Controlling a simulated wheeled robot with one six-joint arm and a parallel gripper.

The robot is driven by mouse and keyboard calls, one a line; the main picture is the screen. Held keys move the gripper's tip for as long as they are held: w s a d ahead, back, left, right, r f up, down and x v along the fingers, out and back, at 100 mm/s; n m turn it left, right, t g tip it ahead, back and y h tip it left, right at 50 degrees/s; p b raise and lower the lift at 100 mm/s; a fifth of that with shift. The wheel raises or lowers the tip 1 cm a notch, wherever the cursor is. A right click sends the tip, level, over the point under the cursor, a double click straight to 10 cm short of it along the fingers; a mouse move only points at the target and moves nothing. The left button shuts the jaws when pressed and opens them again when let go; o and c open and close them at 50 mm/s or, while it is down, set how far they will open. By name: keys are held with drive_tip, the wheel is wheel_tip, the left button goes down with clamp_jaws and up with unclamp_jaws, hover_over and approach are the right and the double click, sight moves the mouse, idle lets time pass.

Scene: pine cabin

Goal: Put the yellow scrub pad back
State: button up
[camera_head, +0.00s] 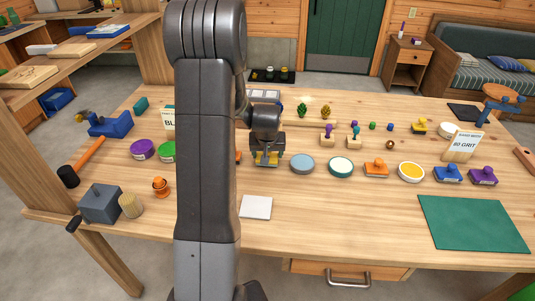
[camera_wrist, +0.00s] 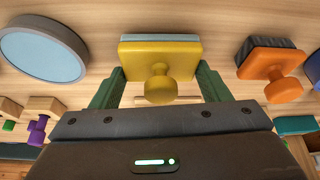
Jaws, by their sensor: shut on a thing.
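The yellow scrub pad (camera_wrist: 160,52) has a flat yellow block, a round knob and a pale blue-grey layer at its far edge. My gripper (camera_wrist: 160,88) is shut on it, with green fingers on either side. In the head view my gripper (camera_head: 267,156) is over the middle of the bench with the yellow pad (camera_head: 266,161) beneath it. I cannot tell whether the pad touches the bench top. My arm hides part of the bench to its left.
A blue-grey round tin (camera_head: 302,163) is just right of the gripper, with a green-rimmed tin (camera_head: 341,167), an orange pad (camera_head: 376,169) and a yellow-topped tin (camera_head: 411,172) beyond. A white square (camera_head: 256,207) lies in front. The green mat (camera_head: 473,224) is bare.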

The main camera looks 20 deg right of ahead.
drive_tip(key=shift+f, duration=0.4)
drive_tip(key=o, duration=1)
drive_tip(key=shift+c, duration=0.2)
drive_tip(key=shift+r, duration=0.15)
drive_tip(key=v, duration=1.2)
drive_tip(key=shift+w, duration=0.1)
drive_tip(key=x, duration=1.2)
drive_tip(key=shift+r, duration=1.65)
